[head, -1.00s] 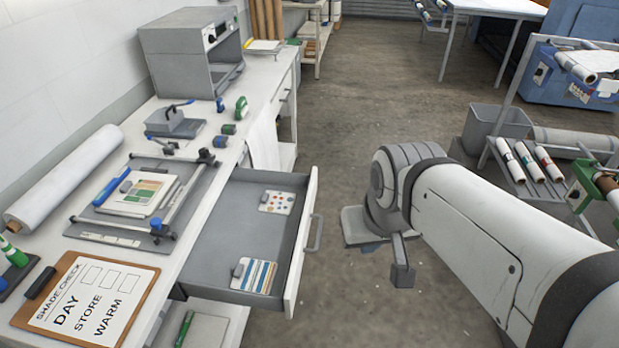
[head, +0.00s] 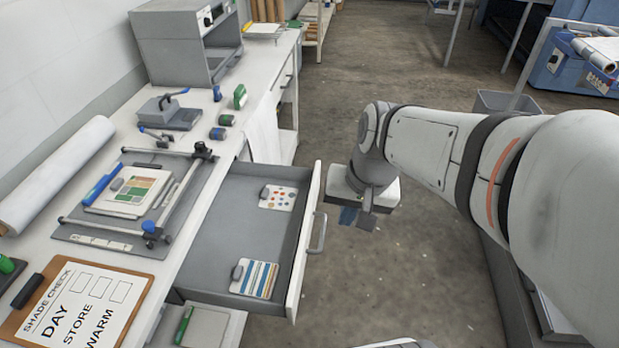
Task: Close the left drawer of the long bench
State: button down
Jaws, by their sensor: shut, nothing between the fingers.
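The left drawer (head: 220,243) of the long bench (head: 118,253) is pulled out over the floor, with its white front (head: 305,240) and grey bar handle (head: 319,233) facing right. Inside lie a card with coloured dots (head: 278,198) and a card with blue and tan stripes (head: 257,277). My gripper (head: 358,218) is just right of the drawer front, near its far end and the handle. It points down, shut and empty. Whether it touches the drawer front cannot be told from this view.
The bench top holds a clipboard (head: 75,306), a frame with papers (head: 130,195), a white roll (head: 58,176) and a grey cabinet (head: 187,42). A white cloth (head: 263,130) hangs beyond the drawer. The floor (head: 400,275) right of the drawer looks clear.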

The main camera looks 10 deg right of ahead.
jog(key=w+d+f+m+t+y+b, duration=0.1)
jog(key=w+d+f+m+y, duration=0.25)
jog(key=w+f+m, duration=0.7)
jog(key=w+d+f+m+y+b, duration=0.3)
jog(key=w+f+m, duration=0.5)
jog(key=f, duration=0.6)
jog(key=a+p+x, duration=0.1)
jog(key=p+x, duration=0.1)
jog(key=x, duration=0.7)
jog(key=shift+a+y, duration=0.15)
jog(key=shift+y, duration=0.3)
jog(key=shift+r, duration=0.15)
